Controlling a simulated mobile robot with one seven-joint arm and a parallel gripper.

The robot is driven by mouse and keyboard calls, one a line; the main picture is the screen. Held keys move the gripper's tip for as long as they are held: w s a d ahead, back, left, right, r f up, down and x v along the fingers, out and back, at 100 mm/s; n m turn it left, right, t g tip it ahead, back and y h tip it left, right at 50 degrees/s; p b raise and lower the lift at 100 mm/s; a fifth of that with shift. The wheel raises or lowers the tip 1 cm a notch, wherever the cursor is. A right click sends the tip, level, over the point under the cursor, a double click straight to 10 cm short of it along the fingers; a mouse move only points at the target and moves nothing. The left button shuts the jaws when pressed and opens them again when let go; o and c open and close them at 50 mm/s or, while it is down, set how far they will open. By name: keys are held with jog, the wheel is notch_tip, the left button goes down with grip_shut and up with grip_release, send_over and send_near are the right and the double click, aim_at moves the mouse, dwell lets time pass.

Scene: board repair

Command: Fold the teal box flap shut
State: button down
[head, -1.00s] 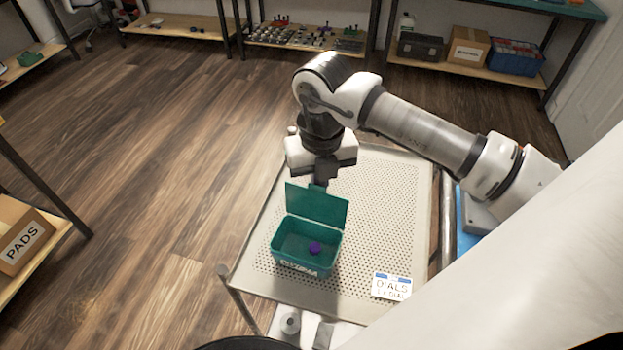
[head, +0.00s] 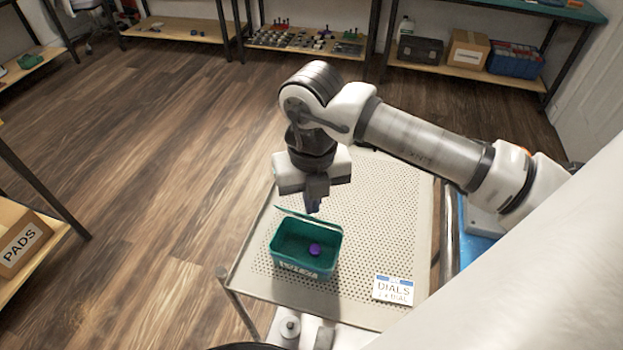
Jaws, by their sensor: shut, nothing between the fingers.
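The teal box (head: 308,262) stands open-topped on the perforated cart top, with a purple round piece (head: 315,249) inside. Its teal flap (head: 310,217) is hinged along the far rim. It shows almost edge-on as a thin strip, tilted forward from upright and not lying on the rim, so the inside is still visible. My gripper (head: 314,207) is shut and empty, pointing down at the flap's far side. Its fingertips appear to be at the flap; whether they touch it I cannot tell.
The perforated cart top (head: 385,215) is clear to the right of the box, apart from a DIALS label (head: 393,289) near its front right. A PADS carton (head: 22,245) sits on a shelf at the left. Shelves with parts stand along the back wall.

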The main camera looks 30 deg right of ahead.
jog(key=shift+s+a+b, duration=0.25)
jog(key=shift+s+a, duration=0.4)
jog(key=shift+a, duration=0.15)
jog(key=shift+s+a+b, duration=0.25)
jog(key=shift+s+a, duration=0.35)
jog(key=shift+a, duration=0.2)
jog(key=shift+f+b, duration=1.95)
jog(key=shift+b, duration=0.3)
jog(key=shift+r, duration=0.1)
notch_tip(320, 180, up, 9)
jog(key=p, duration=0.5)
